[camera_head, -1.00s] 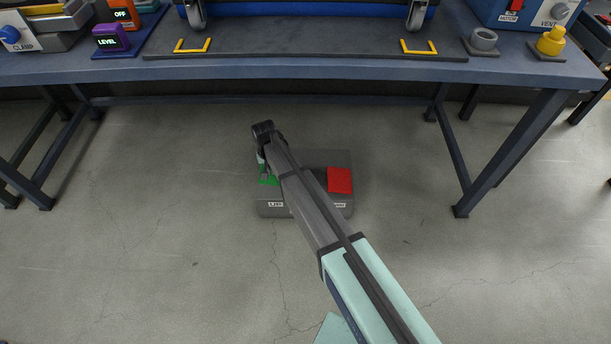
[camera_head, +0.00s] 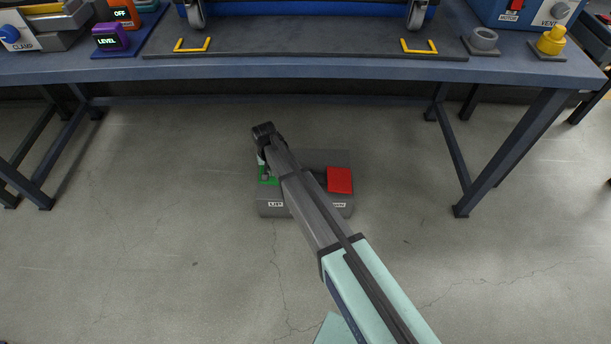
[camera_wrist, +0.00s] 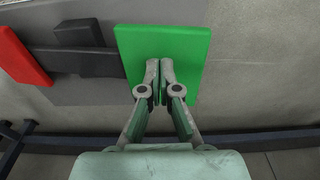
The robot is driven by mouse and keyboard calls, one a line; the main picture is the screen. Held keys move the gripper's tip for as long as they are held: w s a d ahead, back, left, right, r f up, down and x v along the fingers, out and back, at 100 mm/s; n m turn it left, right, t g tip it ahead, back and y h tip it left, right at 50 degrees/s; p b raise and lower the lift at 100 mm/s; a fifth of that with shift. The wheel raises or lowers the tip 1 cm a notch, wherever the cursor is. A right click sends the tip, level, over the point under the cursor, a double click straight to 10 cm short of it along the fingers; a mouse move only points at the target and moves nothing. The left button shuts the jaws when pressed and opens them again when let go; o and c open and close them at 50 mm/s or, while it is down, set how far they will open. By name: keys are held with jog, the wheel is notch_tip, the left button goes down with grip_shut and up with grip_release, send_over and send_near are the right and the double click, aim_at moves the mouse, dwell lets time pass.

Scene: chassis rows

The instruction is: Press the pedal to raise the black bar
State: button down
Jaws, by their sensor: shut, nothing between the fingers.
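A grey pedal box (camera_head: 303,210) stands on the floor under the bench. It has a green pedal (camera_head: 270,181) on the left and a red pedal (camera_head: 340,180) on the right. My gripper (camera_wrist: 160,62) is shut and empty. In the wrist view its fingertips lie over the green pedal (camera_wrist: 190,45); I cannot tell whether they touch it. The red pedal (camera_wrist: 20,58) is also in the wrist view, at the left. In the head view my arm hides part of the box and most of the gripper. I cannot tell for sure which part is the black bar.
The bench (camera_head: 320,71) spans above the box, with legs at both sides. On it are a dark board (camera_head: 300,38) with yellow brackets, a purple "LEVEL" block (camera_head: 110,37) and a yellow knob (camera_head: 551,41). The floor around the box is clear.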

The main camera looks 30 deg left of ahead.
aim_at(273, 178)
jog(key=shift+f+b, duration=0.5)
jog(key=shift+f, duration=1.95)
jog(key=shift+s+d+r+p, duration=0.25)
jog(key=shift+s+r+p, duration=0.2)
jog(key=shift+r+p, duration=0.8)
jog(key=shift+s+d+r+p, duration=0.2)
jog(key=shift+s+r+p, duration=0.4)
jog(key=shift+r, duration=1.3)
jog(key=shift+s+d+r+p, duration=0.3)
jog(key=shift+r+p, duration=0.75)
jog(key=shift+r, duration=0.5)
jog(key=shift+a, duration=0.1)
